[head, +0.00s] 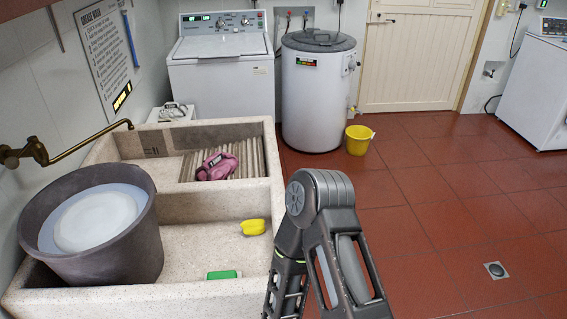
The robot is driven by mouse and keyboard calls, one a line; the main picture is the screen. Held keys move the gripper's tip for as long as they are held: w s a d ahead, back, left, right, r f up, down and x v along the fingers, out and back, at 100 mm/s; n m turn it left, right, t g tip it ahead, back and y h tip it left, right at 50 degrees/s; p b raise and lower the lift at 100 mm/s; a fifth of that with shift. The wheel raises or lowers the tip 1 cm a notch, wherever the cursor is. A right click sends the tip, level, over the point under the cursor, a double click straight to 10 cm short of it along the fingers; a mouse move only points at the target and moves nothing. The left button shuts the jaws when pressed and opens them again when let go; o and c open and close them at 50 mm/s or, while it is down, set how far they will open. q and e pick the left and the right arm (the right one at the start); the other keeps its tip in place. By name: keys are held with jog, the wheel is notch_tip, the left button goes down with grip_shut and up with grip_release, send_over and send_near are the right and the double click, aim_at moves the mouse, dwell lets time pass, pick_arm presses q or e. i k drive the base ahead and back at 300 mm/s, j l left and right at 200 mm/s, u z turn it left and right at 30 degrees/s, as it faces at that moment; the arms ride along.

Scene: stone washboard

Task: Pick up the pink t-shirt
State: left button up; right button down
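The pink t-shirt (215,167) lies crumpled in the far basin of the stone sink, against the ridged stone washboard (243,152). A dark patch shows on its front. Neither of my grippers shows in the head view. A dark grey bent arm of mine stands at the bottom centre, in front of the sink's right edge and apart from the t-shirt. Its lower end runs out of the picture.
The near basin (185,262) holds a yellow object (253,227), a green block (223,275) and a large grey tub (130,255) under a brass tap (60,155). A yellow bucket (358,142) stands on the red tiled floor, which is otherwise mostly clear at right.

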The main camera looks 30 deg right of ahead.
aim_at(219, 165)
jog(key=z, duration=3.5)
jog(key=i+u, duration=0.35)
jog(key=i+l+u, duration=0.1)
jog(key=i+u, duration=0.25)
jog(key=i, duration=0.15)
jog(key=i+j+u, duration=0.2)
jog(key=u, duration=0.2)
jog(key=i+u, duration=1.2)
jog(key=i+z, duration=0.1)
jog(key=i, duration=0.55)
jog(key=i+j+z, duration=0.15)
jog(key=i, duration=0.5)
jog(key=i+z, duration=0.1)
jog(key=i, duration=0.55)
jog(key=i+j+z, duration=0.2)
jog(key=i, duration=1)
jog(key=l, duration=0.1)
